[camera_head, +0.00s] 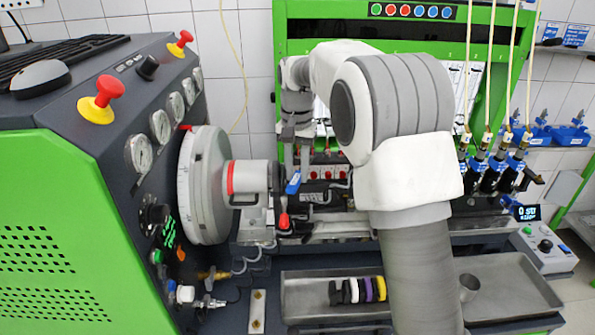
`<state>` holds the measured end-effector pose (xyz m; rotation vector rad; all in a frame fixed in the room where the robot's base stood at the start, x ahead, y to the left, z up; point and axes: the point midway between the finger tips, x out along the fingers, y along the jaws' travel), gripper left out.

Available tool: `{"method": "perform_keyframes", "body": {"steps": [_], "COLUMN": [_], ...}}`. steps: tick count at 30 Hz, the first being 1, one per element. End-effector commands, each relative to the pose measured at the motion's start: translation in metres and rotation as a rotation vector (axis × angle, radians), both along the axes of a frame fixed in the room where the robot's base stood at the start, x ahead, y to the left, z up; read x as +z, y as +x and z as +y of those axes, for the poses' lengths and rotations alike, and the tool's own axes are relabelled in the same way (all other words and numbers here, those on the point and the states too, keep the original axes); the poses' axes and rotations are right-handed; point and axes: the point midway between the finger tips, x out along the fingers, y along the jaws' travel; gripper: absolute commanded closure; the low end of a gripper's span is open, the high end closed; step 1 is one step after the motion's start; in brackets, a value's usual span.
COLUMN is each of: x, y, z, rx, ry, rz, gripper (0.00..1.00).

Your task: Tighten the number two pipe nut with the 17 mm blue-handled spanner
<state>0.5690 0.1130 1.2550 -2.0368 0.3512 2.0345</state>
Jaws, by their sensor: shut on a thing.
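My gripper (294,158) points down at the left end of the pump bench, beneath my bent arm. It is shut on the blue-handled spanner, whose blue handle (293,183) shows just below the fingers. The spanner's jaw end is too small or hidden to make out. Pipe fittings (327,172) with red and white parts stand in a row right of the gripper. I cannot tell which nut is number two, nor whether the spanner touches any nut. My arm hides part of the row.
A large grey flywheel disc (204,185) and its red-ringed coupling stand close left of the gripper. A red-tipped lever (284,220) is below it. A front tray (305,300) holds several items with black, purple and yellow colours. Injectors (490,172) with hoses hang at the right.

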Motion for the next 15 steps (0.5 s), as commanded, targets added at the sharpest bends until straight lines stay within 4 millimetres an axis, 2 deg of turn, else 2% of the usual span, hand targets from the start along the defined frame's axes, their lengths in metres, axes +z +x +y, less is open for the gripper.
{"method": "perform_keyframes", "body": {"steps": [15], "x": [0.038], "y": [-0.021], "z": [0.007], "rx": [0.002], "ry": [0.0], "rz": [0.0], "gripper": [1.0]}}
